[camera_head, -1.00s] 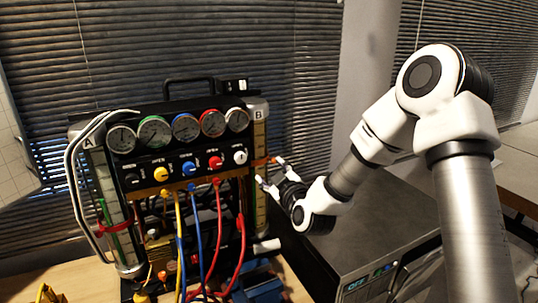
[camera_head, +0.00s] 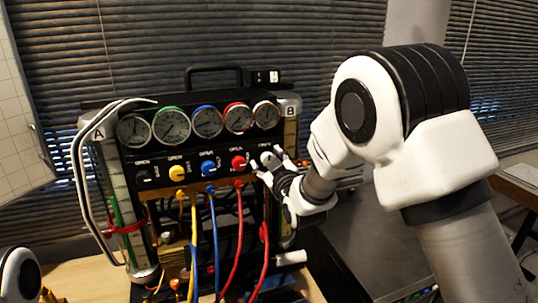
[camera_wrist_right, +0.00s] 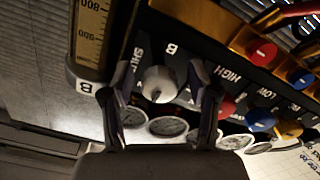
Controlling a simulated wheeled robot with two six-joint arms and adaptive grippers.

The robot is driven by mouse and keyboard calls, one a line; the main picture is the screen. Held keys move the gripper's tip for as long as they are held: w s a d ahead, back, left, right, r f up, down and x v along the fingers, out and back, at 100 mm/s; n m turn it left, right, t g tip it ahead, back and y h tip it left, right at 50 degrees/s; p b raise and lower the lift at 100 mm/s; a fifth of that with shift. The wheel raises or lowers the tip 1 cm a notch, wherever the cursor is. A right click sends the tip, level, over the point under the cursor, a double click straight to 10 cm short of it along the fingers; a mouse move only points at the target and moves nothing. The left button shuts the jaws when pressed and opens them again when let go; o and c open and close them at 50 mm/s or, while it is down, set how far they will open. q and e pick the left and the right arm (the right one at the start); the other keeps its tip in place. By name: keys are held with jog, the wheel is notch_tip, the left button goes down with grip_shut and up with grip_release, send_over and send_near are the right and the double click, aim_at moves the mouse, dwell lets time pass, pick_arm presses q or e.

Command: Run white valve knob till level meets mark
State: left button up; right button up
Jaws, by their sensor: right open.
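The white valve knob (camera_head: 267,157) is at the right end of the row of knobs on the gauge panel. In the right wrist view the white knob (camera_wrist_right: 158,84) shows between the two fingers, with a dark pointer line on its face. My right gripper (camera_head: 268,163) is open, with one finger on each side of the knob; I cannot tell whether they touch it. Sight tube B (camera_head: 290,133) stands at the panel's right, partly hidden by my gripper. Its yellow scale (camera_wrist_right: 91,32) shows in the wrist view; I cannot make out level or mark.
Red (camera_head: 238,162), blue (camera_head: 208,168) and yellow (camera_head: 177,173) knobs sit left of the white one, below several round gauges. Coloured hoses hang beneath. Tube A (camera_head: 117,190) has a red band. A dark cabinet (camera_head: 345,255) stands at right.

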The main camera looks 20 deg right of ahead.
jog(key=shift+s+a+r, duration=0.2)
jog(key=shift+s+r, duration=0.05)
jog(key=shift+s, duration=0.15)
jog(key=shift+c, duration=1.1)
jog(key=shift+d, duration=0.1)
grip_shut()
pick_arm(q)
jog(key=shift+s+a, duration=0.1)
jog(key=shift+s, duration=0.15)
